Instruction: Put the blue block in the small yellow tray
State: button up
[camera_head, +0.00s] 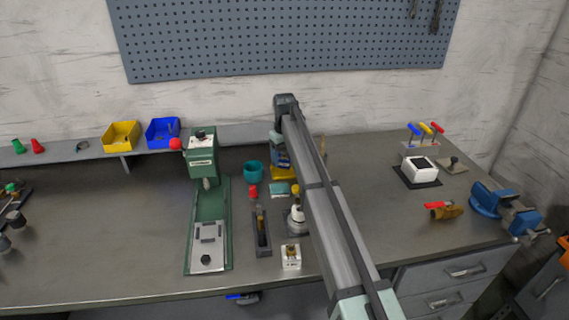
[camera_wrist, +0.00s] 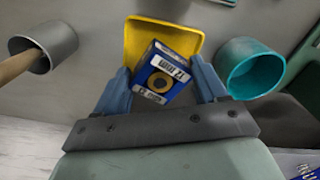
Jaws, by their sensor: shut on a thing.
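The block is tilted in the wrist view, between the two blue fingers. The small yellow tray (camera_wrist: 140,38) shows behind the block, which covers its near part. I cannot tell whether the block touches the tray. In the head view the blue block (camera_head: 282,159) appears just above the yellow tray (camera_head: 284,174), and my arm hides part of both.
A teal cup (camera_wrist: 247,70) stands right of the tray in the wrist view. A grey cup (camera_wrist: 52,48) with a wooden handle in it stands left. In the head view, a green press (camera_head: 207,215) stands left; a white box (camera_head: 421,170) lies on the clearer right side.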

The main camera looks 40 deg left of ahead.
aim_at(284, 156)
jog(key=shift+f, duration=1.45)
jog(key=shift+f, duration=0.1)
jog(key=o, duration=1.3)
jog(key=shift+o, duration=0.2)
notch_tip(284, 156, up, 12)
jog(key=shift+r, duration=0.1)
